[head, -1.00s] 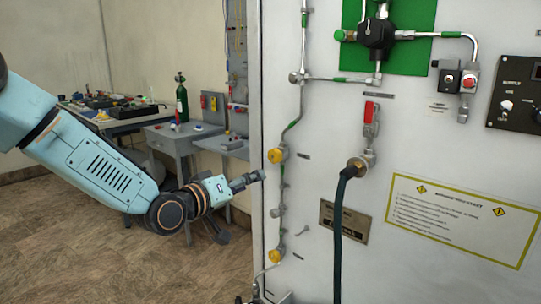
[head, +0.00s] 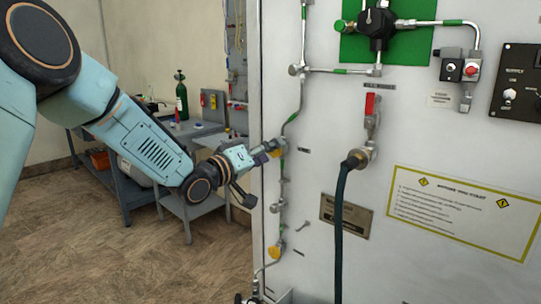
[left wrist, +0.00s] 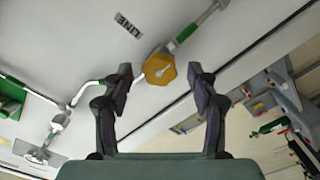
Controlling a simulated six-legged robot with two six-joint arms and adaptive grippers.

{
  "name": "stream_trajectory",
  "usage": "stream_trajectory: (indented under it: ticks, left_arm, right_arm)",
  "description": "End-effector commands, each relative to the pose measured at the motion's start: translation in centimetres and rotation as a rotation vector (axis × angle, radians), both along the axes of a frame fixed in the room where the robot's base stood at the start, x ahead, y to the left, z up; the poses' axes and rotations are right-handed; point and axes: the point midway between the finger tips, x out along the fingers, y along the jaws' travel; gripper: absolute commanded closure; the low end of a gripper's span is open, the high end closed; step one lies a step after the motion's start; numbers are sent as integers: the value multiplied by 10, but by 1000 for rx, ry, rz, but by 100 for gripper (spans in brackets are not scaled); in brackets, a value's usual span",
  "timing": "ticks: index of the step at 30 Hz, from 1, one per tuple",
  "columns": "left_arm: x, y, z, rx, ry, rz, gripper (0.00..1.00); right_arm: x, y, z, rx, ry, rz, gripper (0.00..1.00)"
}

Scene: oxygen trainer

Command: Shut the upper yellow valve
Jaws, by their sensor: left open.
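The upper yellow valve (head: 276,149) is a yellow knob on the thin vertical pipe near the left edge of the white panel. In the head view my left gripper's finger partly hides it. In the left wrist view the yellow knob (left wrist: 157,70) shows whole, just beyond and between the fingertips. My left gripper (left wrist: 160,76) is open and empty, with one dark finger on each side of the knob in that view. In the head view the gripper (head: 257,173) is at the panel's left edge. Contact with the knob cannot be told. My right gripper is not in view.
A lower yellow valve (head: 275,251) sits on the same pipe below. A red-handled valve (head: 371,105) with a dark hose (head: 341,215) hanging from it is to the right. A grey bench (head: 180,132) with a green cylinder (head: 181,97) stands behind, left of the panel.

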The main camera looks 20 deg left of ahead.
Motion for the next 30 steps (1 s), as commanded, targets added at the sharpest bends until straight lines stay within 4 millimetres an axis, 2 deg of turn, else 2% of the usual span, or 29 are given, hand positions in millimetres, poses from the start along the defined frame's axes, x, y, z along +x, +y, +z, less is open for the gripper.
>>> stream_trajectory:
  ticks: [5,13,30]
  left_arm:
    - [10,-4,-1,0,0,0,41]
    - [11,-4,0,-1,0,0,41]
    - [11,-4,0,0,0,0,88]
  right_arm:
    - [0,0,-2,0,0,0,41]
    - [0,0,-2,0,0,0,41]
    - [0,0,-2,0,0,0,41]
